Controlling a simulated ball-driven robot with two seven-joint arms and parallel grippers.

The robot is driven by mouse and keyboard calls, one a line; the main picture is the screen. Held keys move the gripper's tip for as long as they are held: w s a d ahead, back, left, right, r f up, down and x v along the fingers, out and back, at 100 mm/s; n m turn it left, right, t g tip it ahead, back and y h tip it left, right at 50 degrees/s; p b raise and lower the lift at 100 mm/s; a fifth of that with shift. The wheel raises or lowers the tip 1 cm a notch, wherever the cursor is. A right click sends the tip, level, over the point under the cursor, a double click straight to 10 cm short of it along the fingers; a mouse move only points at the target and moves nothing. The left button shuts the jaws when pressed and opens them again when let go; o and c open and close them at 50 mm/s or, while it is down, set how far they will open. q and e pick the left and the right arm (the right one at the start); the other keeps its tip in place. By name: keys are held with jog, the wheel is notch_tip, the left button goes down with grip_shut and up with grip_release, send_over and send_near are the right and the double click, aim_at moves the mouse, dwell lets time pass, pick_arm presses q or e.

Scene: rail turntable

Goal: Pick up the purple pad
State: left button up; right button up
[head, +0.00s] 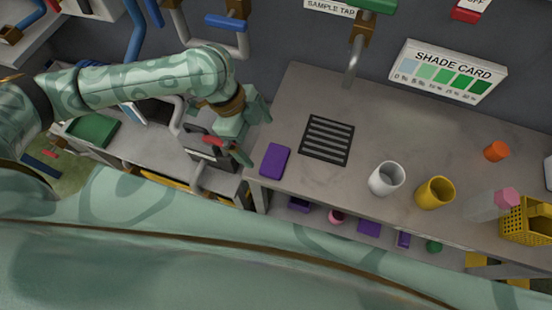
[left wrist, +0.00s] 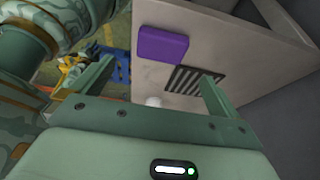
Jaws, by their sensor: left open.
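The purple pad (head: 275,161) lies flat on the grey bench (head: 325,185), near its left front corner. It also shows in the left wrist view (left wrist: 163,44), whole and uncovered, beyond the fingertips. My left gripper (head: 255,136) is beside the pad, just left of it and towards the back in the head view. Its two fingers stand apart in the left wrist view (left wrist: 158,68), with nothing held between them. The exact gap between fingers and pad is hard to tell. My right gripper does not show.
A dark slotted grate (head: 327,139) lies right of the pad. A white cup (head: 386,178), a yellow cup (head: 434,193) and an orange piece (head: 496,151) stand farther right. A shade card (head: 447,72) and tap (head: 352,62) are behind. A lower counter with a red-handled fitting (head: 213,142) is left.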

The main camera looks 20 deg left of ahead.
aim_at(275, 159)
pick_arm(q)
jog(key=x, duration=0.4)
jog(key=shift+s+b, duration=0.1)
jog(key=shift+b, duration=0.25)
jog(key=b+x, duration=0.2)
jog(key=x, duration=0.3)
jog(key=shift+w+d+f, duration=0.1)
jog(key=shift+w+d, duration=0.1)
jog(key=shift+w, duration=0.05)
jog(key=shift+c, duration=0.3)
jog(key=c, duration=0.8)
